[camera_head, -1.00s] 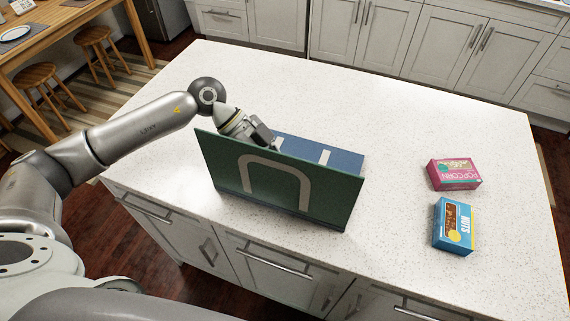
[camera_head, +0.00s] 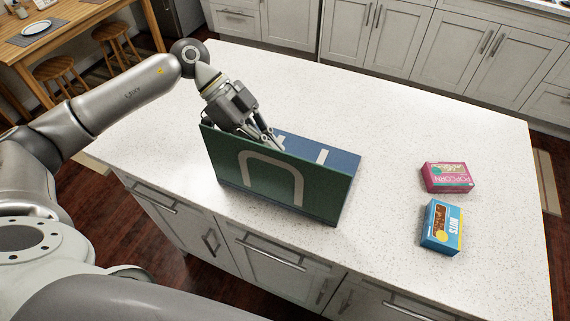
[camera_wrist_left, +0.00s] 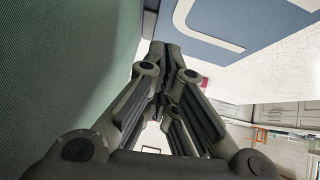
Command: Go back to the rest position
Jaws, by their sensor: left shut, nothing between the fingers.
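My left gripper (camera_head: 268,143) is at the upper edge of the green and blue shelf unit on the counter. Its fingers are together and hold nothing. The green panel (camera_head: 230,170), with a pale arch mark, stands toward me. The blue panel (camera_head: 335,160), with pale stripes, is behind it. In the left wrist view the closed fingers (camera_wrist_left: 163,95) point away between the green panel (camera_wrist_left: 60,70) on the left and the blue panel (camera_wrist_left: 240,30) at upper right. I cannot tell whether the gripper touches either panel. My right gripper is out of view.
A pink popcorn box (camera_head: 447,177) and a blue nuts box (camera_head: 441,227) lie on the right of the white speckled counter (camera_head: 400,130). The counter behind the shelf unit is clear. Stools (camera_head: 58,75) and a wooden table (camera_head: 50,40) stand at the far left.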

